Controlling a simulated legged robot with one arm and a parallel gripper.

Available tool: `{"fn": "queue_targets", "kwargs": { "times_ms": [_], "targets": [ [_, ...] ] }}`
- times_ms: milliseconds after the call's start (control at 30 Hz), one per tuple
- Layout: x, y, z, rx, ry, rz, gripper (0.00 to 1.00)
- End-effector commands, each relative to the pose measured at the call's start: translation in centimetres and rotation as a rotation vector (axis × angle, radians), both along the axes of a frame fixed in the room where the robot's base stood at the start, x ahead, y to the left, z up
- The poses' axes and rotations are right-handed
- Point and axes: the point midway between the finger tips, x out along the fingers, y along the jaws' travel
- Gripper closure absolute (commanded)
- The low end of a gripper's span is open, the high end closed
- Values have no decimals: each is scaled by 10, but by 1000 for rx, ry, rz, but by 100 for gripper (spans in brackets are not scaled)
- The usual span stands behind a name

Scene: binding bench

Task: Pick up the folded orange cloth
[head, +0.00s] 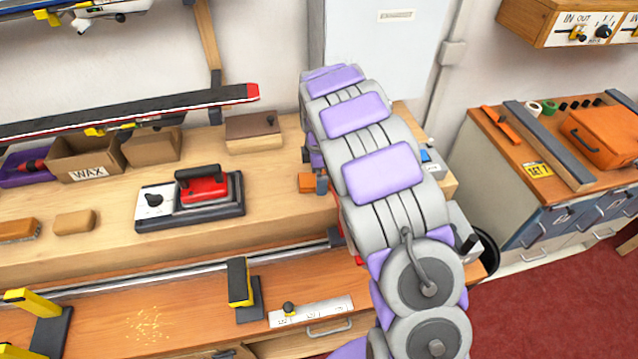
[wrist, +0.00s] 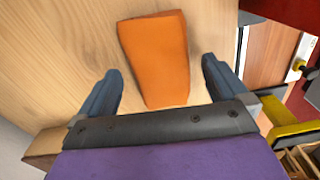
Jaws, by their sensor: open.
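The folded orange cloth (wrist: 155,55) lies flat on the light wooden bench top in the wrist view. In the head view a small part of the orange cloth (head: 307,183) shows just left of my arm; the rest is hidden behind it. My gripper (wrist: 160,68) is open, with one blue-grey finger on each side of the cloth in the picture. The fingers appear apart from the cloth, and nothing is held. The height of the fingertips above the bench is hard to tell. In the head view my gripper is mostly hidden by my arm.
Skis (head: 130,115) hang along the wall. A front rail with yellow clamps (head: 238,283) runs below. Bare bench lies between iron and cloth.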

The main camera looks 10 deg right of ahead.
Motion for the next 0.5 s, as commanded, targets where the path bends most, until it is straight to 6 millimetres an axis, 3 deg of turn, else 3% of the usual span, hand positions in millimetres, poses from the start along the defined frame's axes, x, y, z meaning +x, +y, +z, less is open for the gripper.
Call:
{"fn": "queue_targets", "kwargs": {
  "times_ms": [267,500],
  "targets": [
    [0,0,-6,1,-1,0,0],
    [0,0,-6,1,-2,-1,22]
  ]
}}
